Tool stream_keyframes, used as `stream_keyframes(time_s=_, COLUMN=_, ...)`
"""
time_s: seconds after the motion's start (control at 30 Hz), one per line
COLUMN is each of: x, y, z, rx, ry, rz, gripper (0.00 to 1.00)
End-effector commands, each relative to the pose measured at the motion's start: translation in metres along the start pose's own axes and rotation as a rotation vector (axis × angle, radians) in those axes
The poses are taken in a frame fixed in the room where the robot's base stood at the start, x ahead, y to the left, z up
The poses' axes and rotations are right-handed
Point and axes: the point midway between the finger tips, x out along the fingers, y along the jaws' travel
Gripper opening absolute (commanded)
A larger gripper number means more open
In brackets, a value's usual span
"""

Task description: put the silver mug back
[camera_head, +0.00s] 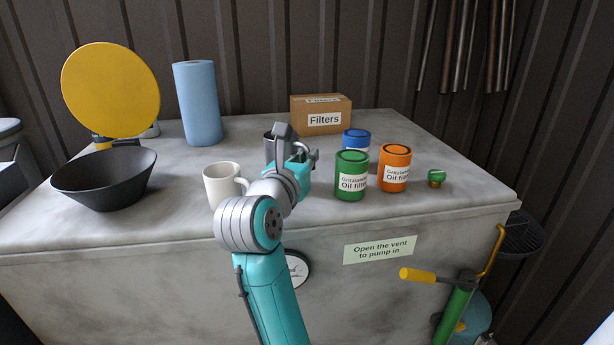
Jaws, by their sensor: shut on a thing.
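A dark grey metal mug, the silver mug (269,149), shows behind my gripper (291,150) near the middle of the bench. My gripper is shut on it, and my gripper and wrist hide much of it. The grip point itself is hidden, and I cannot tell whether the mug touches the bench top or is held just above it.
A white mug (221,186) stands close on the left of my wrist. Green (351,177), orange (394,170) and blue (356,139) oil filter cans stand to the right. A black bowl (103,184) is at left, a Filters box (321,117) behind.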

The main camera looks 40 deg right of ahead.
Motion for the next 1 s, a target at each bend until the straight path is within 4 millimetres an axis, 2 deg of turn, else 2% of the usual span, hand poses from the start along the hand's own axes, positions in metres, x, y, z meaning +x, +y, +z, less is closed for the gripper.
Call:
stream_keyframes(time_s=0.37, x=0.000, y=0.001, z=-0.040, rx=-0.003, ry=0.001, rz=-0.001, gripper=0.00)
stream_keyframes(time_s=0.77, x=0.000, y=0.002, z=-0.044, rx=-0.001, ry=0.000, rz=-0.001, gripper=0.00)
stream_keyframes(time_s=0.8, x=0.000, y=0.002, z=-0.044, rx=-0.001, ry=0.000, rz=-0.001, gripper=0.17)
stream_keyframes(time_s=0.87, x=0.000, y=0.002, z=-0.044, rx=-0.001, ry=0.000, rz=-0.001, gripper=0.32)
stream_keyframes(time_s=0.9, x=0.000, y=0.002, z=-0.044, rx=-0.001, ry=0.000, rz=-0.001, gripper=0.34)
stream_keyframes(time_s=1.0, x=0.000, y=0.002, z=-0.044, rx=0.000, ry=0.000, rz=-0.001, gripper=0.34)
